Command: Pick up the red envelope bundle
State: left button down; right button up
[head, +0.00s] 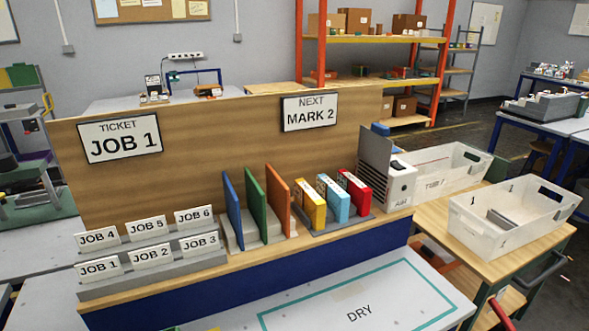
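The red envelope bundle (355,192) stands upright with a slight tilt at the right end of a grey holder (330,229) on the raised wooden shelf. A light blue bundle (335,202) and a yellow bundle (312,208) stand beside it to its left in the same holder. Each has a pale label on its top edge; the lettering is too small to read. Neither of my grippers shows in the head view.
Blue, green and orange (278,202) panels stand left of the bundles. A white-grey box (400,186) stands close on the right. White bins (510,225) sit on the right-hand table. Job cards (150,255) stand at left. The area marked DRY (360,313) is clear in front.

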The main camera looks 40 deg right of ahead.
aim_at(360, 194)
jog(key=z, duration=0.4)
jog(key=l+z, duration=0.1)
jog(key=z, duration=0.3)
jog(key=k+l+z, duration=0.1)
jog(key=z, duration=0.3)
jog(key=l+z, duration=0.1)
jog(key=z, duration=0.3)
